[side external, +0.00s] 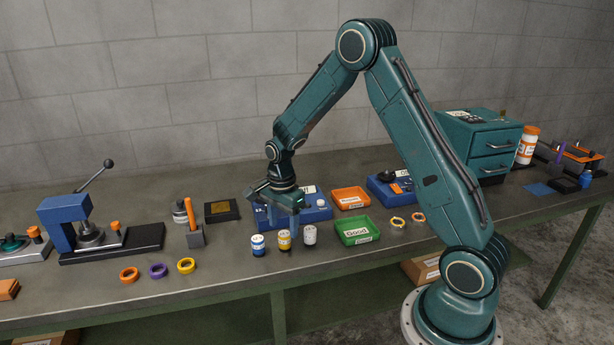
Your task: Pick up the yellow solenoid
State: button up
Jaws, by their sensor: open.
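The yellow solenoid (284,240), a small upright cylinder with a white label band, stands on the bench in the middle of a short row. A blue solenoid (258,247) stands to its left and a white one (310,236) to its right. My gripper (284,221) is open and points down. In this view its fingers appear just above and behind the yellow solenoid. Nothing is between them that I can see. I cannot tell the exact gap or whether the fingers line up with it.
A blue unit (318,212) is behind the row. A green tray (357,231) and an orange tray (351,198) lie to the right. Orange, purple and yellow rings (158,271) lie left of the row, near a blue press (70,222). The bench in front is clear.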

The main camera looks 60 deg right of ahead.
aim_at(284, 234)
jog(key=shift+f, duration=0.15)
jog(key=shift+s+f, duration=0.1)
jog(key=shift+f, duration=2.35)
jog(key=shift+c, duration=0.3)
jog(key=c, duration=1.2)
jog(key=shift+o, duration=0.2)
jog(key=shift+r, duration=0.2)
notch_tip(284, 234, up, 20)
jog(key=shift+f, duration=0.15)
